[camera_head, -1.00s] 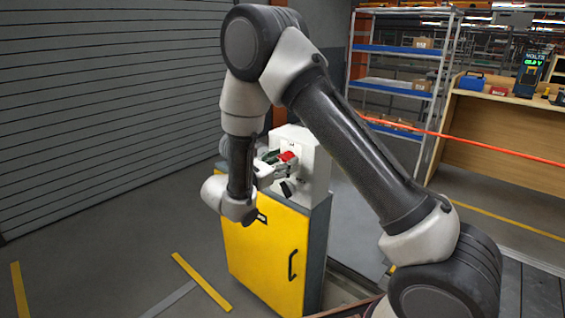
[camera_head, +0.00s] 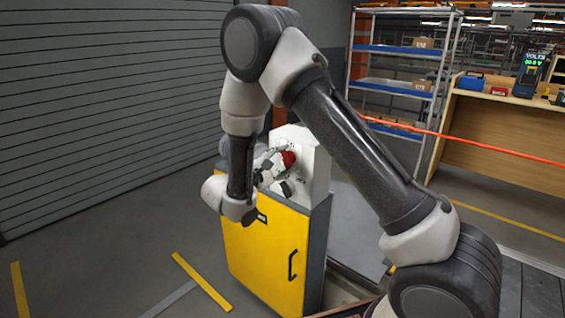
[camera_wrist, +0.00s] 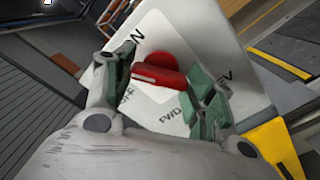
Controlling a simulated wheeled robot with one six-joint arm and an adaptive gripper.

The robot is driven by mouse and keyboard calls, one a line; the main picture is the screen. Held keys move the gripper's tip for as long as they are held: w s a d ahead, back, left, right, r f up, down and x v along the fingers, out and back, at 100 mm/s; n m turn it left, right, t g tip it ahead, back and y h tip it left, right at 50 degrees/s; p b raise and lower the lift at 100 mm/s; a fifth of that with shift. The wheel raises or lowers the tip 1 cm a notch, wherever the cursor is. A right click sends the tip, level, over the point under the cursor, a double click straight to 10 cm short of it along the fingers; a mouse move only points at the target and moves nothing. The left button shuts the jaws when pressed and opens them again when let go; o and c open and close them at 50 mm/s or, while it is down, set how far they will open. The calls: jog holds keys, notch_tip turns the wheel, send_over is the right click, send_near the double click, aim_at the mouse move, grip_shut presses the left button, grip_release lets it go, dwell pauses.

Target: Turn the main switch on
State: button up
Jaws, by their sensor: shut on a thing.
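The main switch is a red rotary handle (camera_head: 289,158) on the front of a white control box (camera_head: 320,170). In the wrist view the red handle (camera_wrist: 160,72) sits on a pale plate, between the two green-padded fingers of my gripper (camera_wrist: 163,84). My gripper (camera_head: 275,166) is shut on the handle. Lettering ending in "N" shows at the plate's upper left, and "OFF", partly hidden by a finger, at its lower left. Which mark the handle points to is unclear. "FWD" and part of "REV" show near the right finger.
The box stands on a yellow-doored cabinet (camera_head: 265,255). A dark knob (camera_head: 284,190) sits below the red handle. A grey shutter (camera_head: 100,110) fills the left. A shelf rack (camera_head: 395,85) and a wooden bench (camera_head: 500,140) with a meter (camera_head: 529,75) stand at the right.

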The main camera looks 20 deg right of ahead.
jog(key=m, duration=0.5)
jog(key=shift+m, duration=0.4)
jog(key=shift+f, duration=0.1)
dwell(0.3)
jog(key=o, duration=1)
jog(key=shift+a, duration=0.1)
jog(key=v, duration=1.2)
